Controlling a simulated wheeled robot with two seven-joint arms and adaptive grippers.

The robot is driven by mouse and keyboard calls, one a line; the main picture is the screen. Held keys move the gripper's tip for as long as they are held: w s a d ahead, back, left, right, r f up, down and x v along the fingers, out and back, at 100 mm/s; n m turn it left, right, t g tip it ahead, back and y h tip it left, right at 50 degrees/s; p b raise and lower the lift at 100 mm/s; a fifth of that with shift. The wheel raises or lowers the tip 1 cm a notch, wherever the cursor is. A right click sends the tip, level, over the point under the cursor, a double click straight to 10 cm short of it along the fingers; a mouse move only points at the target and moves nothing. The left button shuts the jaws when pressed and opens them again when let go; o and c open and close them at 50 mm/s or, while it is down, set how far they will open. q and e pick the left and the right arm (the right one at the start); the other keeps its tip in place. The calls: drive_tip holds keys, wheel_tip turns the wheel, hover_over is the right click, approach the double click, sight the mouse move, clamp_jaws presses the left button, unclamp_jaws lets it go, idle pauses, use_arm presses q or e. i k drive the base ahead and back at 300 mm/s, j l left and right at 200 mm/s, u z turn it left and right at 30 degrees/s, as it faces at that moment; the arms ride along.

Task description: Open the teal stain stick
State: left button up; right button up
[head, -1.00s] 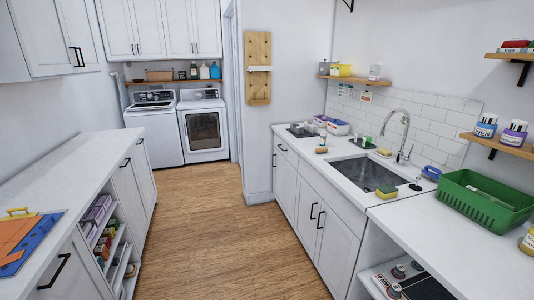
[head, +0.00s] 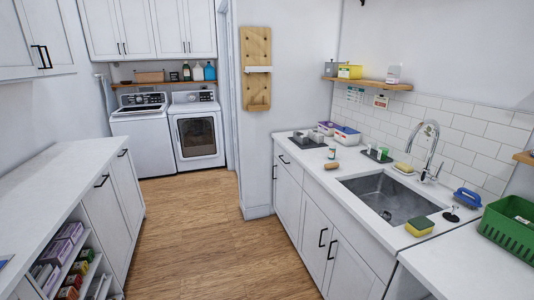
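I cannot make out a teal stain stick for certain at this size. A small upright container with a green band (head: 331,152) stands on the right counter left of the sink, beside a tan brush or sponge-like item (head: 332,166). Small green items (head: 378,154) stand on a dark tray behind the sink's left end. Neither of my grippers is in view.
The right counter (head: 445,262) holds a sink (head: 385,197), a yellow-green sponge (head: 419,226), a blue item (head: 467,197) and a green basket (head: 509,236). The left counter (head: 55,185) is mostly bare. The wooden floor (head: 195,235) between them is clear. A washer (head: 143,140) and dryer (head: 197,135) stand at the back.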

sight(332, 152)
drive_tip(key=i, duration=0.8)
drive_tip(key=i+j+z, duration=0.15)
drive_tip(key=i+z, duration=0.35)
drive_tip(key=i, duration=0.15)
drive_tip(key=i+j+z, duration=0.45)
drive_tip(key=i, duration=0.15)
drive_tip(key=i+j+z, duration=0.5)
drive_tip(key=u, duration=0.2)
drive_tip(key=i+j+u, duration=0.1)
drive_tip(key=u, duration=0.2)
drive_tip(key=z, duration=0.45)
